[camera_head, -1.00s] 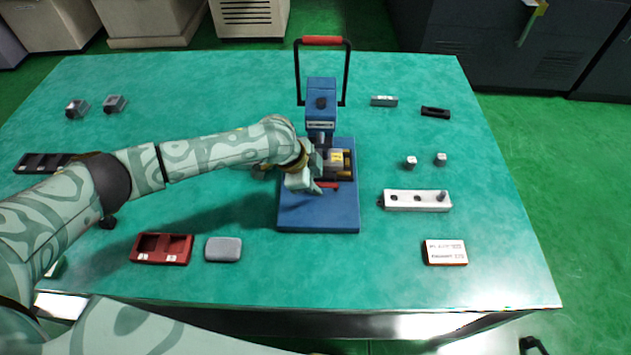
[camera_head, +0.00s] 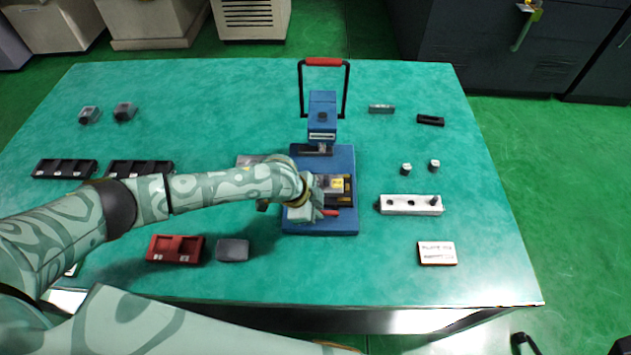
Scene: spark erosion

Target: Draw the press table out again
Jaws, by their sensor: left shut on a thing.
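The blue press (camera_head: 322,118) stands at the middle of the green bench, its black lever with a red grip (camera_head: 323,62) raised at the back. Its press table (camera_head: 343,190), a dark slide with a grey and yellow piece on it, lies forward of the press head on the blue base (camera_head: 325,227). A red handle (camera_head: 330,212) shows at the table's front left. My left gripper (camera_head: 318,210) is shut on this handle; the fingers partly hide it and the table's left side. My right gripper is not in view.
A red tray (camera_head: 175,249) and a grey box (camera_head: 233,250) lie front left, near my left arm. Black trays (camera_head: 66,168) lie left. A white block with holes (camera_head: 410,205), a label plate (camera_head: 437,253) and two small pieces (camera_head: 405,169) lie right. The bench's front right is mostly clear.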

